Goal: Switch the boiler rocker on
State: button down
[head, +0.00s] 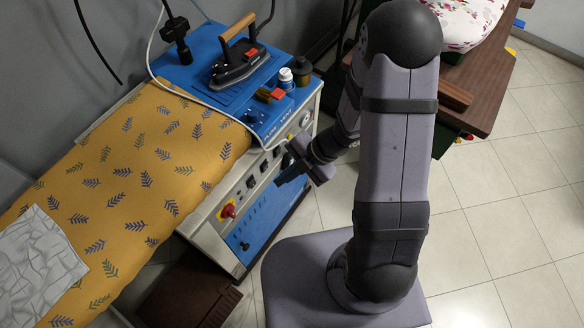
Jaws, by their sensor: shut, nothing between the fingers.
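The ironing station's front panel (238,190) is pale grey and faces my arm. Two small dark switches sit on it, one (250,182) nearer the middle and one (264,166) farther right. Which of them is the boiler rocker, and which way either is tipped, is too small to tell. My gripper (279,182) is shut and empty. In the picture it is just right of the switches, close to the panel front. Whether it touches the panel cannot be told. My gripper and wrist hide part of the panel's right side.
A red knob on a yellow plate (227,211) is at the panel's left. An iron (238,66) and small bottles (286,78) stand on the blue top. A patterned yellow board cover (130,150) extends left. A brown pedal box (190,295) is on the floor below.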

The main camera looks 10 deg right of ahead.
aim_at(252, 183)
jog(key=shift+p+v, duration=0.3)
jog(key=shift+v, duration=1.75)
jog(key=f+b, duration=0.1)
jog(key=b, duration=0.4)
jog(key=shift+d+f, duration=0.15)
jog(key=shift+f, duration=0.2)
jog(key=w+a+f+b, duration=0.2)
jog(key=w+a+f, duration=0.1)
jog(key=a+f, duration=0.5)
jog(key=shift+a+f, duration=0.25)
jog(key=shift+a, duration=0.05)
